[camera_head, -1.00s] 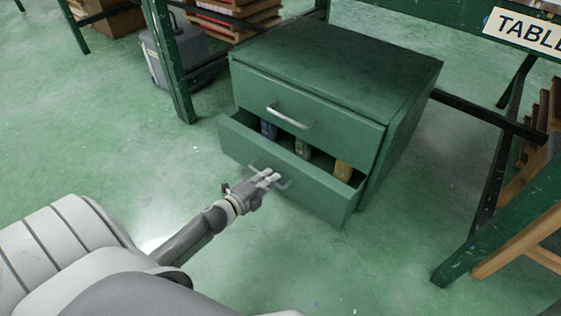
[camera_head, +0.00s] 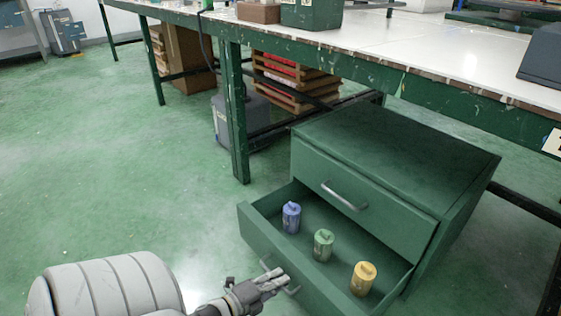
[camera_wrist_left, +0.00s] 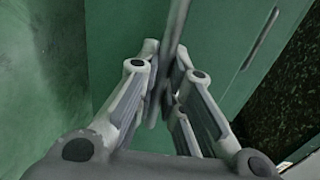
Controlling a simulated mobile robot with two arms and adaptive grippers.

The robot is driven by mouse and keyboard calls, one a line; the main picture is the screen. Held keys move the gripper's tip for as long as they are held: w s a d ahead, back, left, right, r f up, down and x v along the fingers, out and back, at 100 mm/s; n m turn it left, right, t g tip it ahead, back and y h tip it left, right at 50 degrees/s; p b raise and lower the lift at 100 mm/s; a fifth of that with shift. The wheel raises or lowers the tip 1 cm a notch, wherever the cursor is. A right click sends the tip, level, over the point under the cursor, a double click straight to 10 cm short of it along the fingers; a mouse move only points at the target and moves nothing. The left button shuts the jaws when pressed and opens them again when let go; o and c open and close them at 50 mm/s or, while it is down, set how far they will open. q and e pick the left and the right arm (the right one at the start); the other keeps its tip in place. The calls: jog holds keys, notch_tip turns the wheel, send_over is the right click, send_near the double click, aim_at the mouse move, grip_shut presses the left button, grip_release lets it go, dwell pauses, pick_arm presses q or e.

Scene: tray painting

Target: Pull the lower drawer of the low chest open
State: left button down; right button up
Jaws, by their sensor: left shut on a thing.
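The upper drawer (camera_head: 362,192) is shut. My left gripper (camera_head: 276,282) is at the lower drawer's front, shut on its metal handle (camera_head: 292,291). In the left wrist view the fingers (camera_wrist_left: 163,100) close around the handle bar (camera_wrist_left: 175,35). My right gripper is not in view.
A long table (camera_head: 390,72) with green legs stands over and behind the chest. A grey case (camera_head: 222,122) and stacked wooden frames (camera_head: 285,85) are beneath it. The green floor (camera_head: 130,190) at the left is clear.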

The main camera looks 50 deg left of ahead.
pick_arm(q)
jog(key=shift+d, duration=0.1)
jog(key=c, duration=1.5)
grip_release()
jog(key=v, duration=1.2)
